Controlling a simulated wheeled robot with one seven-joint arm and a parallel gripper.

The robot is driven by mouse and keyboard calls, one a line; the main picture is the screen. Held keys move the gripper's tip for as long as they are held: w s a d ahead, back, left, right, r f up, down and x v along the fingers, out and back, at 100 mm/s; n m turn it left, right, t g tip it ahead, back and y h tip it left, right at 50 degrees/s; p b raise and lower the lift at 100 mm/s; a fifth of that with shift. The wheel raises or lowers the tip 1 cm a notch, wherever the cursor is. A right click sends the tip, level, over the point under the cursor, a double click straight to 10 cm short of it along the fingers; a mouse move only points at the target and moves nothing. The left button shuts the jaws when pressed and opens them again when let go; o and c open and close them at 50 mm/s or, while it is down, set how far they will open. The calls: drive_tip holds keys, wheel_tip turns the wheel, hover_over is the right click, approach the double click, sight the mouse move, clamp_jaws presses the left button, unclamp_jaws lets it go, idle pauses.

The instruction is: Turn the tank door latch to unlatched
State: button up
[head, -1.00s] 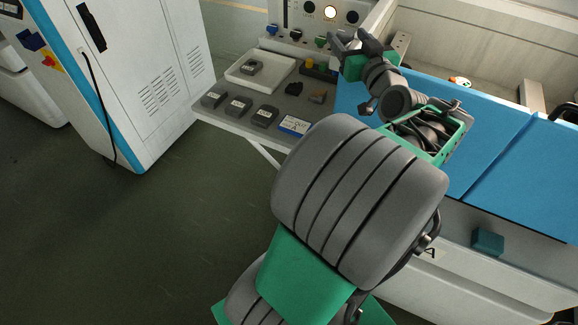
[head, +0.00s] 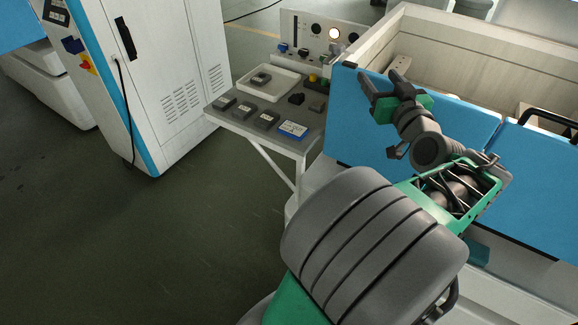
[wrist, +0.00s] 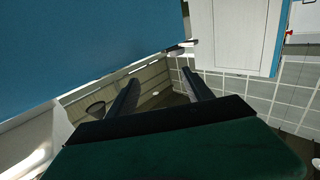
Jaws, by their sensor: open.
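The tank's blue door panel (head: 360,125) stands on the right in the head view, and a blue panel (wrist: 80,45) fills the upper left of the wrist view. A small dark piece (head: 350,65) sits at the panel's top left corner in the head view. I cannot tell whether it is the latch or how it is turned. My gripper (head: 379,76) is open and empty, beside the panel's upper edge and right of that piece. In the wrist view my gripper (wrist: 160,77) shows two spread fingers with nothing between them.
A side table (head: 240,122) with a white tray (head: 290,86) and several grey blocks stands left of the tank. A control panel (head: 310,35) is behind it. A white cabinet (head: 170,75) stands further left. A black handle (head: 550,118) is on the right panel. The floor (head: 180,230) is clear.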

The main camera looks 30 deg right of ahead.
drive_tip(key=w+a+f+n+g+y+b, duration=0.1)
drive_tip(key=w+a+f+g+y, duration=0.1)
drive_tip(key=a+f, duration=0.6)
drive_tip(key=w+a+f+n+g+y+b, duration=0.1)
drive_tip(key=a+f+g, duration=0.5)
drive_tip(key=a, duration=0.9)
drive_tip(key=shift+w+a+f+n+y, duration=0.25)
drive_tip(key=shift+w+f+n+y, duration=0.55)
drive_tip(key=shift+w+f+y, duration=0.6)
drive_tip(key=shift+s+y, duration=0.25)
drive_tip(key=shift+y, duration=0.05)
